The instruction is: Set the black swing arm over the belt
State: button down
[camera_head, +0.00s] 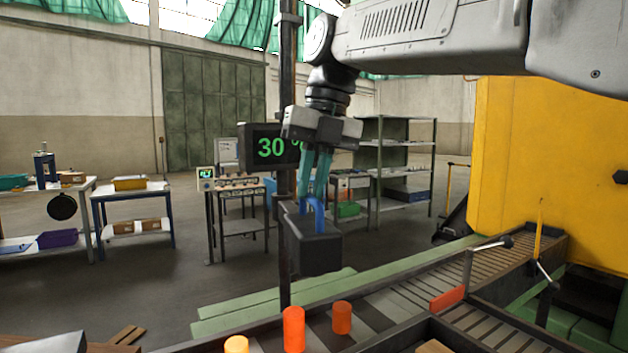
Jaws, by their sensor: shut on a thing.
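The black swing arm (314,250) shows as a dark block beside the dark upright post (285,120), and seems to join it; the joint is not clear. A blue handle loop (319,214) stands on its top. My gripper (317,192) points down from above, its teal fingers shut on the blue handle. The belt (395,305) runs from the lower middle up to the right, towards a yellow housing. The swing arm hangs above the level of the belt, near its far side in the picture; whether it is over the belt I cannot tell.
Orange cylinders (294,330) stand at the near end of the belt. A red-orange bar (447,299) lies across its side. The yellow housing (535,165) blocks the right. A display reading 30 (262,148) sits on the post.

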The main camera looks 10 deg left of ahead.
dwell(0.3)
jog(key=c, duration=1.5)
grip_release()
jog(key=shift+w+d+r, duration=0.15)
jog(key=shift+d+r, duration=0.05)
jog(key=shift+r, duration=1.1)
jog(key=shift+w+d+r, duration=0.15)
jog(key=shift+d+r, duration=0.1)
jog(key=shift+r, duration=1)
jog(key=shift+w+d+r, duration=0.15)
jog(key=shift+d+r, duration=0.05)
jog(key=shift+r, duration=1.1)
